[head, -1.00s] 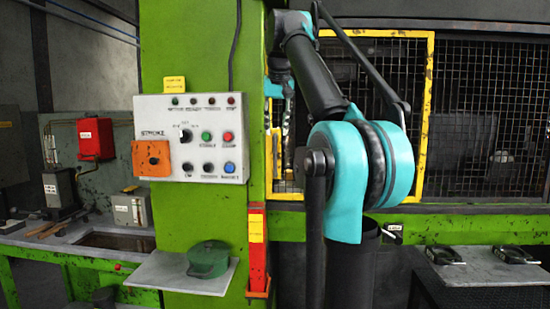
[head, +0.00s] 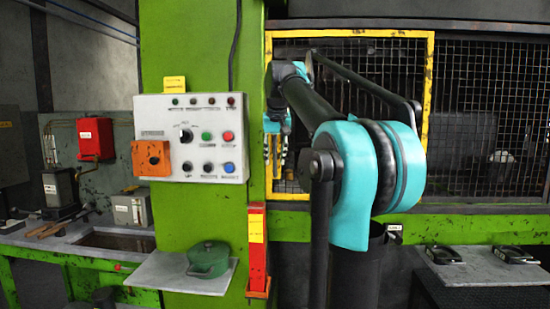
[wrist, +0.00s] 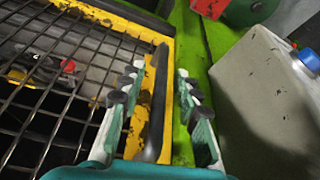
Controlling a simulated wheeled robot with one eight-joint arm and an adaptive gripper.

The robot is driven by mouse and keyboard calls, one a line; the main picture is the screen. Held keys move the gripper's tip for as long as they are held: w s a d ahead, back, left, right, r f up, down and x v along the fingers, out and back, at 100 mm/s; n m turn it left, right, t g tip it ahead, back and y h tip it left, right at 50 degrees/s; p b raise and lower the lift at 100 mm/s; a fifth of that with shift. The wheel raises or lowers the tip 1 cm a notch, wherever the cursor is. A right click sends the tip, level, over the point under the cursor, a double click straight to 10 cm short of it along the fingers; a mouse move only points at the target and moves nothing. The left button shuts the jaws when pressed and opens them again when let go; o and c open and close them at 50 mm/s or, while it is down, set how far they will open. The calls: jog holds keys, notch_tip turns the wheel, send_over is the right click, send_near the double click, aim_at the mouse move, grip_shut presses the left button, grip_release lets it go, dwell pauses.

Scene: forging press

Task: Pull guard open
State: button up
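The guard (head: 431,110) is a dark mesh panel in a yellow frame, standing upright beside the green press column. In the wrist view, the guard's yellow edge (wrist: 172,130) carries a dark vertical bar handle (wrist: 155,105). My gripper (wrist: 160,90) is open, with one finger on each side of the handle. The left finger lies over the mesh and the right finger over the green column side. I see gaps beside the bar, and cannot tell if either finger touches it. In the head view my arm covers part of the guard, and the fingers are hard to make out.
A grey control panel (head: 205,115) with buttons and an orange box juts from the column left of my gripper. A red and yellow post (head: 257,250) stands near my arm. A fixed mesh screen continues right.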

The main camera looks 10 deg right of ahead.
jog(key=shift+c, duration=0.6)
grip_shut()
jog(key=s+d, duration=0.5)
jog(key=d, duration=0.9)
jog(key=s+d, duration=0.5)
jog(key=d, duration=1)
jog(key=s+d, duration=0.6)
jog(key=d, duration=0.9)
jog(key=shift+o, duration=0.6)
grip_release()
jog(key=v, duration=1.2)
